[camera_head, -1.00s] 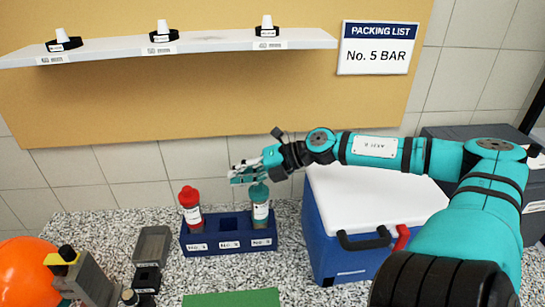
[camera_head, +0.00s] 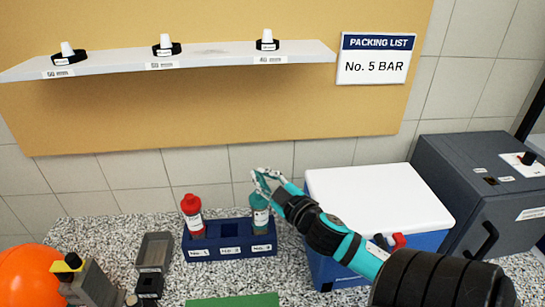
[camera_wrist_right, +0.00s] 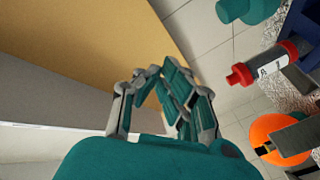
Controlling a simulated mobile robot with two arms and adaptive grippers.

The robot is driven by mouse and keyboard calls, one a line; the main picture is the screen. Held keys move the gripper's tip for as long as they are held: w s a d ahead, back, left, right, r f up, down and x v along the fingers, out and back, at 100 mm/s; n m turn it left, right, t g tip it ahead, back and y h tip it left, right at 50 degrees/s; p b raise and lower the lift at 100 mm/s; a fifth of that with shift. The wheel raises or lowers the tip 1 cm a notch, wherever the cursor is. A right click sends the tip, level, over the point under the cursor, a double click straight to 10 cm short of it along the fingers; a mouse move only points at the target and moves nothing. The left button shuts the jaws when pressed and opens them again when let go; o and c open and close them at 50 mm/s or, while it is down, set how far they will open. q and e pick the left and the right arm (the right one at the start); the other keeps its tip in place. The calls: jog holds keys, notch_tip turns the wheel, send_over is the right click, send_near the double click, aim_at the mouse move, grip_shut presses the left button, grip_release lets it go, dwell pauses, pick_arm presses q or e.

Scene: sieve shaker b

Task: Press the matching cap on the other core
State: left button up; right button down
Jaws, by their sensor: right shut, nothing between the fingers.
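A core with a red cap (camera_head: 193,212) stands upright in the left slot of the blue rack (camera_head: 200,257). A core with a teal cap (camera_head: 259,209) stands in the right slot. The middle slot looks empty. In the right wrist view, the red-capped core (camera_wrist_right: 272,65) and part of the teal cap (camera_wrist_right: 247,8) lie at the right. My right gripper (camera_head: 262,176) is shut and empty, just above the teal-capped core in the head view, apparently apart from it. Its fingers (camera_wrist_right: 153,72) show in the wrist view with nothing held. My left gripper is out of view.
A shelf (camera_head: 215,53) carries several black-based white pieces (camera_head: 166,46). A blue cooler with white lid (camera_head: 375,190) stands right of the rack, a dark grey box (camera_head: 480,180) beyond. Grey trays (camera_head: 154,250), an orange ball-like thing (camera_head: 25,268) and a green mat (camera_head: 235,300) lie nearby.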

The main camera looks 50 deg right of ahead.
jog(key=s+a+f+m+g+h, duration=0.1)
jog(key=s+a+f+m+g, duration=0.1)
jog(key=m, duration=0.3)
jog(key=s+a+f+m+g+h+p, duration=0.1)
jog(key=s+f+m+g, duration=0.1)
jog(key=m, duration=0.4)
jog(key=s+g, duration=0.1)
jog(key=s, duration=0.1)
jog(key=shift+s+a+f+m+h, duration=0.2)
jog(key=shift+s+a+m+h, duration=0.1)
jog(key=shift+a, duration=0.1)
jog(key=shift+f, duration=0.1)
